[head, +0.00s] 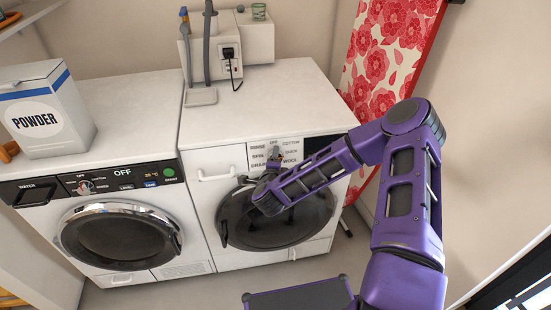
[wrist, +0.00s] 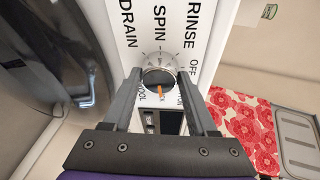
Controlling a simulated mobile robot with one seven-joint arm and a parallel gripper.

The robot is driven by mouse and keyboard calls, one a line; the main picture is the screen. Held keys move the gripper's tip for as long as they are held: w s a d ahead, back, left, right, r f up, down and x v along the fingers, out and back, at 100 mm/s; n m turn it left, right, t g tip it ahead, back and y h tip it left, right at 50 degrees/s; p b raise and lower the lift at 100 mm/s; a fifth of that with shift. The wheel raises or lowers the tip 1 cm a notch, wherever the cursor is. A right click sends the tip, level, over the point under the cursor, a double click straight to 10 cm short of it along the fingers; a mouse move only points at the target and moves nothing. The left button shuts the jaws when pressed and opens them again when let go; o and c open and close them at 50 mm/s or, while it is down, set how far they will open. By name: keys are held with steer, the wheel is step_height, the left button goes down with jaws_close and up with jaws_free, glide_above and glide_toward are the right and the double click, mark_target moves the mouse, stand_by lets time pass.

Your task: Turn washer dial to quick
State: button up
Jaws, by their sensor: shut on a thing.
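The dial (wrist: 159,77) is a round knob on the white label panel (head: 287,152) of the right-hand machine (head: 213,158). My gripper (wrist: 162,73) is shut on the dial, one finger on each side of it in the wrist view. An orange pointer mark on the dial points down in the wrist view, between WOOL and COTTON and away from SPIN. The QUICK label shows on the panel's right side in the head view; in the wrist view it is not readable. In the head view my gripper (head: 274,158) largely hides the dial.
The right machine's dark round door (head: 232,218) is below the panel. The left machine (head: 205,250) has its own knob and a display reading OFF. A powder box (head: 45,112) stands on top of it. A red floral ironing board (head: 372,60) leans at the right.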

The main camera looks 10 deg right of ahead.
steer(key=shift+m, duration=0.4)
steer(key=o, duration=1.4)
steer(key=shift+c, duration=0.2)
steer(key=p+v, duration=0.2)
steer(key=v, duration=1.5)
steer(key=shift+r, duration=0.35)
steer(key=shift+s, duration=0.1)
